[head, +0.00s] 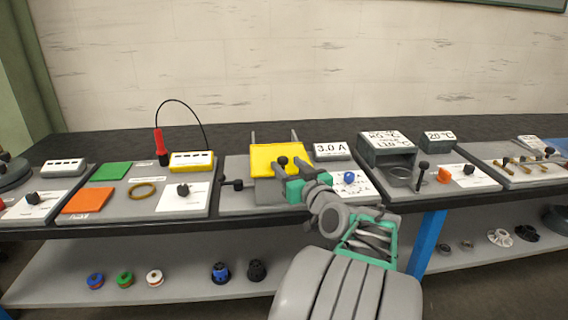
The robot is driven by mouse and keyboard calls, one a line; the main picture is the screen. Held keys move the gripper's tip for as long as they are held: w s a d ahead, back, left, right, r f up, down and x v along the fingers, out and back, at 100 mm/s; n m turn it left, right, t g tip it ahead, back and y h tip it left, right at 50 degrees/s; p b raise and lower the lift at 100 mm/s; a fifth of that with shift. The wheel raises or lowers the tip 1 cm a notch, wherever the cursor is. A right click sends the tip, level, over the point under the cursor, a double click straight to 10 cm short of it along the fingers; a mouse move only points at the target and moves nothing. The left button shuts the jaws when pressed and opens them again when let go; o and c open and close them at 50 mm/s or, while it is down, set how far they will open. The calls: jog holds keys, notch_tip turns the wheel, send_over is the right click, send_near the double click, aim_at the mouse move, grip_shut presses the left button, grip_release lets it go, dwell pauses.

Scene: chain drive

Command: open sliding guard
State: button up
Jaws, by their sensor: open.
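The yellow sliding guard (262,157) lies on a grey station in the middle of the bench, between two thin grey rails that show behind it. A black knob (283,160) stands on the guard. My gripper (289,168) is open, with its dark fingers around or just beside the knob; I cannot tell whether they touch it. My teal gripper body and wrist hide the front right part of the guard and station. What lies under the guard is hidden.
A display reading 3.0 A (331,150) stands right of the guard. A black handle (232,184) sticks out at the station's left. A red probe (161,147) with a looping black cable stands further left. A grey heater box (387,150) is to the right.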

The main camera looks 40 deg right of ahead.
aim_at(285, 163)
jog(key=shift+x, duration=1.55)
jog(key=shift+c, duration=0.3)
grip_shut()
jog(key=shift+f, duration=0.1)
